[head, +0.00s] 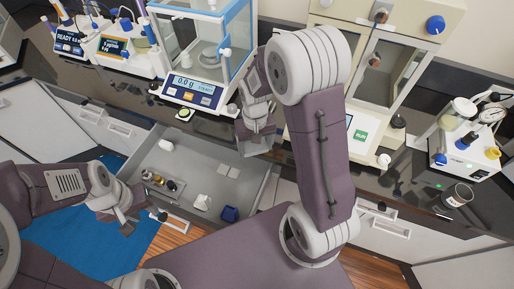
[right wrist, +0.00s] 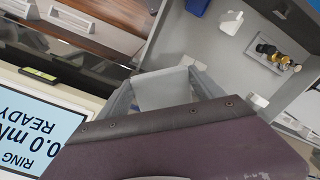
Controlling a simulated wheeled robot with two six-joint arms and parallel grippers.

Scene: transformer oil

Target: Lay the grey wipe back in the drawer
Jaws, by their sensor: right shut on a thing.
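The grey drawer (head: 190,160) is pulled open below the bench and also shows in the right wrist view (right wrist: 205,45). My right gripper (head: 257,143) is above the drawer's back right part, close to the bench edge. In the right wrist view, its fingers are shut on the grey wipe (right wrist: 163,88), a flat pale grey piece between them. The wipe is hard to tell from the fingers in the head view. My left gripper (head: 143,219) is by the drawer's front left end, near the handle (head: 176,223), its fingertips apart; contact with the handle is unclear.
The drawer holds brass fittings (head: 162,181), a white piece (head: 203,203), a blue piece (head: 230,213) and small pale cards (head: 228,171). A balance (head: 195,92) stands on the bench behind. A tin (head: 457,195) stands at the right. The drawer floor's middle is mostly clear.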

